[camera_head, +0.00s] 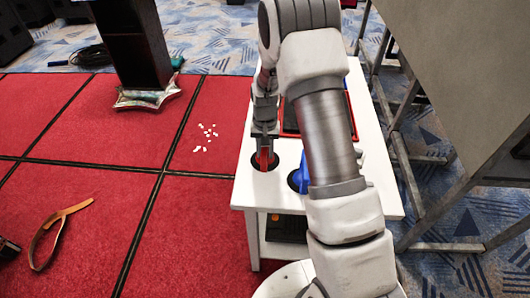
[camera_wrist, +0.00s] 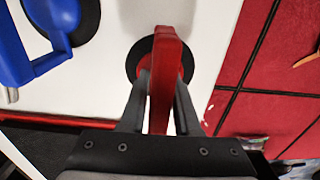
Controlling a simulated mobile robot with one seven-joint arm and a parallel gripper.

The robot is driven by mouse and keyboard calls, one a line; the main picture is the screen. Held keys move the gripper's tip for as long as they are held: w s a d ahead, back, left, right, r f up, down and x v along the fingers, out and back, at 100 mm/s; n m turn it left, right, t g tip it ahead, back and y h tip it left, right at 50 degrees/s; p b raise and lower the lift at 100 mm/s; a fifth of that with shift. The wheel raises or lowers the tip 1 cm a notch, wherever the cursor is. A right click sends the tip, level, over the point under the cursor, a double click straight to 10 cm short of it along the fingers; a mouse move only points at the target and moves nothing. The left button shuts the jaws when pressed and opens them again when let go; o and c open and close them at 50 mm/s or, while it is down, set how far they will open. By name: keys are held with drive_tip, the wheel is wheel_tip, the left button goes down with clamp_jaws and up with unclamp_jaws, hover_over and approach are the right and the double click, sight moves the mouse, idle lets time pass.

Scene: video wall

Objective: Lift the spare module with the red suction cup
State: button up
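The red suction cup has an upright red handle (camera_wrist: 168,52) on a round black pad and stands on the white table top (camera_head: 247,188). It also shows in the head view (camera_head: 264,158), below my gripper (camera_head: 265,140). In the wrist view, my gripper's fingers (camera_wrist: 160,100) lie close against both sides of the red handle and look shut on it. The pad still rests on the white surface. A red-rimmed dark panel or tray (camera_head: 290,132) lies behind on the table, largely hidden by my arm. I cannot tell which thing is the spare module.
A blue suction cup (camera_head: 301,178) stands right of the red one; it is at upper left in the wrist view (camera_wrist: 42,40). A dark item (camera_head: 287,229) lies on the lower shelf. Metal framing (camera_head: 408,165) stands to the right. Red floor is mostly open at left, with white bits (camera_head: 206,135).

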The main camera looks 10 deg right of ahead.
clamp_jaws()
idle(1.0)
